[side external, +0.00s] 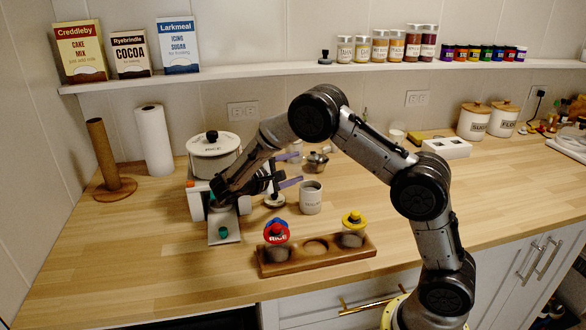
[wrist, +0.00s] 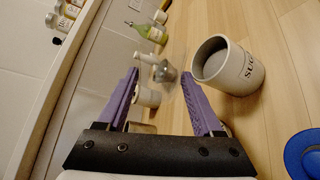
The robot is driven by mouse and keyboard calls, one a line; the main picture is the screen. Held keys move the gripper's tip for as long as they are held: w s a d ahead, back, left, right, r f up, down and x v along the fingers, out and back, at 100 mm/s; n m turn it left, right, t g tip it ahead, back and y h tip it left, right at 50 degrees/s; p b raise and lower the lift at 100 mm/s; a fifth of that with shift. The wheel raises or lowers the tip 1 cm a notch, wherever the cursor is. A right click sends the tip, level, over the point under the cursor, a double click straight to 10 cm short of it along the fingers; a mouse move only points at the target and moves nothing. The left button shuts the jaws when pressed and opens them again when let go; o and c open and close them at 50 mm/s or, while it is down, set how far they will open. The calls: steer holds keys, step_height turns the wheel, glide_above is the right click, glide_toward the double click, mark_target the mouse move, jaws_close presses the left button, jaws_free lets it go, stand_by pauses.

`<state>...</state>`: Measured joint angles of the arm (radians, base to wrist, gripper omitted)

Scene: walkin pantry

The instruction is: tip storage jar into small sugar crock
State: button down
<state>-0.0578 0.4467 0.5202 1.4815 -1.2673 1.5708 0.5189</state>
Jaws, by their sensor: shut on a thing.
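The small sugar crock (side external: 311,198) is a grey-white open pot upright on the counter, just right of my gripper (side external: 291,170). In the wrist view the crock (wrist: 230,68) shows its open mouth, right of my purple fingers (wrist: 160,98), apart from them. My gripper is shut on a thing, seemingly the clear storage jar. Its outline barely shows between the fingers, and I cannot tell its tilt or contents. The wooden jar rack (side external: 318,261) has an empty middle hollow. A red-and-blue-lidded rice jar (side external: 277,245) and a yellow-lidded jar (side external: 352,232) stand at its ends.
A white lidded pot (side external: 213,155) stands behind my gripper at the left. A paper roll (side external: 154,140) and a wooden stand (side external: 110,160) are at far left. The counter right of the rack is clear.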

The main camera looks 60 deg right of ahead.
stand_by(0.3)
steer(key=shift+n, duration=0.5)
step_height(320, 180, up, 6)
steer(key=shift+f, duration=0.2)
steer(key=shift+f+n+g, duration=0.15)
steer(key=shift+n+g, duration=0.25)
steer(key=shift+n, duration=0.7)
step_height(320, 180, down, 5)
steer(key=shift+r, duration=0.1)
steer(key=n, duration=0.1)
steer(key=n+g, duration=0.1)
steer(key=n, duration=0.2)
steer(key=shift+s+f+g+y, duration=0.25)
steer(key=shift+g+y, duration=0.15)
steer(key=n, duration=0.2)
steer(key=s+n+g, duration=0.1)
steer(key=shift+a+f+n, duration=0.15)
steer(key=shift+f+n, duration=0.25)
steer(key=shift+r, duration=0.15)
